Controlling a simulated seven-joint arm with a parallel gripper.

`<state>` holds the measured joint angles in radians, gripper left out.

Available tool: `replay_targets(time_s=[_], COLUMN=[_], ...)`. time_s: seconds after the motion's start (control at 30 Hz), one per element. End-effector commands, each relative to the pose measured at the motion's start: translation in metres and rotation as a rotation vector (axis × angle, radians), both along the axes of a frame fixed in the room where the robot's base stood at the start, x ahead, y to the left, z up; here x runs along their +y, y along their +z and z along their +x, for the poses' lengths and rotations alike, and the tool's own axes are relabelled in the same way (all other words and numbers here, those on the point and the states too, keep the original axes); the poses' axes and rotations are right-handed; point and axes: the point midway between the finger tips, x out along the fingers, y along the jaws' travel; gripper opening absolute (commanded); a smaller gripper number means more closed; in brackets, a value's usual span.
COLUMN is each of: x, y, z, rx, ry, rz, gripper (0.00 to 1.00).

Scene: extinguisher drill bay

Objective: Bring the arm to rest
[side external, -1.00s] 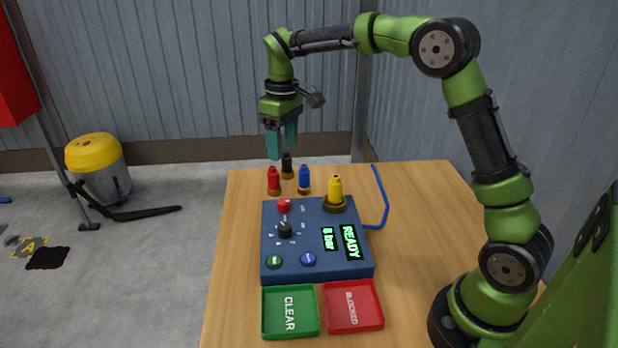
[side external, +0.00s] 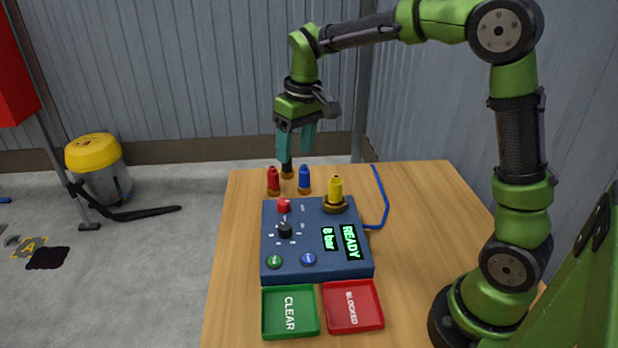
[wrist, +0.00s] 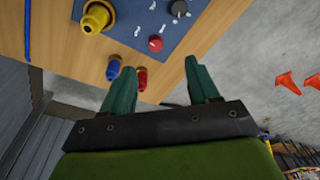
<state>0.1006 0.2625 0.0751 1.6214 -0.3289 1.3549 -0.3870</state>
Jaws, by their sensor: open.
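My gripper (side external: 297,143) is open, with its teal fingers pointing down above the far end of the table. Nothing shows between the fingers. In the side view it hangs over the black nozzle (side external: 287,171), whose upper part is partly covered by a finger. The red nozzle (side external: 273,181) and the blue nozzle (side external: 304,179) stand upright just in front. The wrist view shows the gripper (wrist: 165,85) with the blue nozzle (wrist: 113,68) and red nozzle (wrist: 142,78) beyond its fingers.
A blue panel (side external: 300,266) carries the yellow nozzle (side external: 335,190), knobs and displays reading "8 bar" and "READY". A blue hose (side external: 384,205) runs along its right. A green CLEAR tray (side external: 267,316) and a red BLOCKED tray (side external: 379,312) lie in front. The table's right side is clear.

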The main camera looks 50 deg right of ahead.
Motion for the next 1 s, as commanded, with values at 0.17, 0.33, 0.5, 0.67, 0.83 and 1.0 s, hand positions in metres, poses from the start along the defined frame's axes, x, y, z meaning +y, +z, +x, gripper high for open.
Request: replay_targets(time_s=[0.17, 0.33, 0.5, 0.67, 0.83, 1.0], x=[0.013, 0.023, 0.030, 0.034, 0.035, 0.036], y=[0.019, 0.025, 0.022, 0.023, 0.033, 0.034], z=[-0.061, -0.119, -0.167, -0.192, -0.197, -0.197], rx=[-0.127, -0.250, -0.359, -0.426, -0.472, -0.473], ry=[-0.132, -0.247, -0.314, -0.316, -0.304, -0.301], rz=[0.047, 0.114, 0.181, 0.216, 0.226, 0.225], gripper=[0.60, 0.60, 0.60, 0.60, 0.60, 0.60])
